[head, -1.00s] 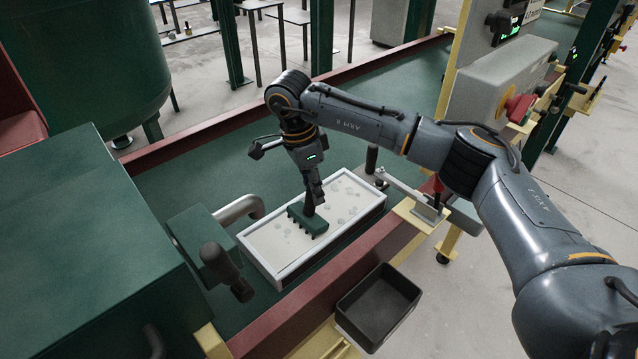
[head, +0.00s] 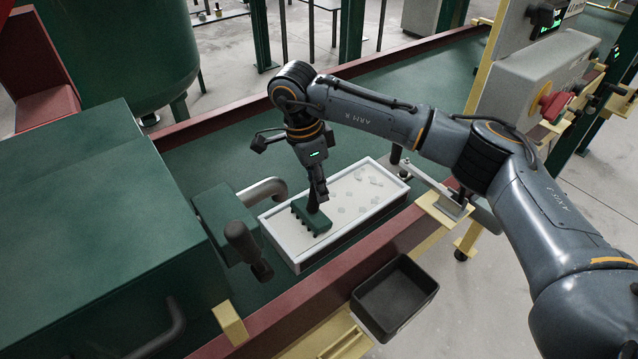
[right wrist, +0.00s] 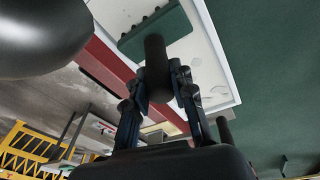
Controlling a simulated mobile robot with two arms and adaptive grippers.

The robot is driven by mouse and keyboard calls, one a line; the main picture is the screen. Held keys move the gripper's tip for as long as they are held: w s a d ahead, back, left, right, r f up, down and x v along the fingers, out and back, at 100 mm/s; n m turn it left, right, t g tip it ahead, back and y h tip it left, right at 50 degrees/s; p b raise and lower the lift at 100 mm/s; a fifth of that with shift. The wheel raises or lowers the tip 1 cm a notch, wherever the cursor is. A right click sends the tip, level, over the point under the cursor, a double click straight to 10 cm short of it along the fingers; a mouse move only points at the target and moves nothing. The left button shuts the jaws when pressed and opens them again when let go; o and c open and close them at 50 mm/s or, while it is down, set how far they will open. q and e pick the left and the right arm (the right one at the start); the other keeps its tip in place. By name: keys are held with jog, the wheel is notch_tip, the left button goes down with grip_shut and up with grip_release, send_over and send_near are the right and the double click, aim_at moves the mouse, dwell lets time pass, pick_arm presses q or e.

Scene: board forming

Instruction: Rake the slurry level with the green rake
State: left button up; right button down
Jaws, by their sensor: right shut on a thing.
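The green rake (head: 311,216) has a toothed block head and a dark upright handle. Its head is down at the slurry surface, toward the left end of the white-rimmed tray (head: 291,264). Pale slurry (head: 352,208) fills the tray, with several lumps showing to the right of the rake. My right gripper (head: 318,191) is shut on the rake's handle, above the head. In the right wrist view, the fingers (right wrist: 159,88) close around the dark handle, with the green head (right wrist: 152,32) beyond. Whether the teeth sink into the slurry is hidden. My left gripper is not in view.
A pipe (head: 264,190) from the green machine ends close to the tray's left end. A dark handle (head: 245,247) stands near it. An empty black bin (head: 395,297) sits at the front edge. A metal bar (head: 432,185) lies right of the tray. Green bench surface is clear behind.

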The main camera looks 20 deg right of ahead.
jog(key=shift+r+p, duration=1.55)
jog(key=shift+r, duration=1.95)
jog(key=shift+s+d+n, duration=0.2)
jog(key=shift+s+n, duration=0.05)
jog(key=shift+n, duration=0.25)
jog(key=s+d+f+n+t+b, duration=0.1)
jog(key=s+d+n, duration=0.1)
jog(key=s+n, duration=0.4)
jog(key=s+d+f+n+t+y+b, duration=0.1)
jog(key=s+d+n, duration=0.1)
jog(key=s+n, duration=0.5)
jog(key=n, duration=0.3)
jog(key=shift+s+d+t, duration=0.25)
jog(key=shift+d+t, duration=0.05)
jog(key=shift+d, duration=0.1)
jog(key=c, duration=1.8)
grip_release()
grip_shut()
